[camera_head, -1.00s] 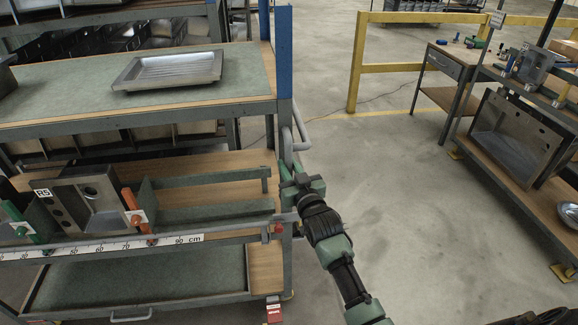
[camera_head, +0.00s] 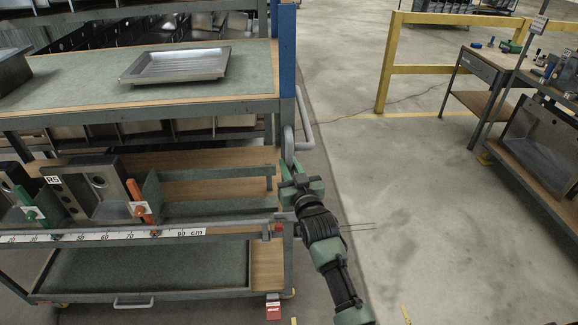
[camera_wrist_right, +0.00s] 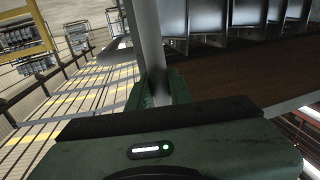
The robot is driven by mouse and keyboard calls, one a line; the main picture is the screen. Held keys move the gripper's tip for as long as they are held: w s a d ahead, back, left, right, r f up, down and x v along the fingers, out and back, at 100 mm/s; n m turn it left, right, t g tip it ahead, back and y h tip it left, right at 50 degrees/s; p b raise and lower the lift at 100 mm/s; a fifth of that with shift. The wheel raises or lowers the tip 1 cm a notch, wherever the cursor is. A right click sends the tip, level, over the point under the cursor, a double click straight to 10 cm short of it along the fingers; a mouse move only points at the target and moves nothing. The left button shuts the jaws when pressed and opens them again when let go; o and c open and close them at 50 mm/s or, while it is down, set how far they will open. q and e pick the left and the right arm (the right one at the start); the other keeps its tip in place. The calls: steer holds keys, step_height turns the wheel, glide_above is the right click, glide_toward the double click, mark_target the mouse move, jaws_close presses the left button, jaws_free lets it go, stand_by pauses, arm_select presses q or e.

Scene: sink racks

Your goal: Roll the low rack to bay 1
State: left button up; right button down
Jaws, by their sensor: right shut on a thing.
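The low rack (camera_head: 180,105) is a grey metal trolley filling the left of the head view, with a green-matted top deck and wooden shelves below. A blue post (camera_head: 287,50) and a grey bent handle (camera_head: 304,118) stand at its right end. My right gripper (camera_head: 292,172) is at that end, shut on the handle. In the right wrist view a grey bar (camera_wrist_right: 146,40) runs down between the green fingers (camera_wrist_right: 160,90). My left gripper is not in view. No bay number is readable.
A shallow metal tray (camera_head: 176,66) lies on the top deck. Sink units (camera_head: 95,190) with orange and green levers stand on the middle shelf behind a centimetre scale (camera_head: 120,237). A yellow rail (camera_head: 440,70) and a workbench (camera_head: 540,175) stand right. The floor (camera_head: 420,200) between is open.

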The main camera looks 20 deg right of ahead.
steer(key=shift+a+r, duration=0.1)
steer(key=shift+a, duration=0.05)
steer(key=c, duration=1.5)
jaws_free()
steer(key=shift+o, duration=1)
steer(key=shift+a, duration=0.2)
steer(key=shift+s+d, duration=0.1)
steer(key=shift+s, duration=0.05)
steer(key=s+b, duration=0.1)
steer(key=s, duration=0.6)
steer(key=shift+s+a+b, duration=0.2)
steer(key=shift+a+b, duration=0.1)
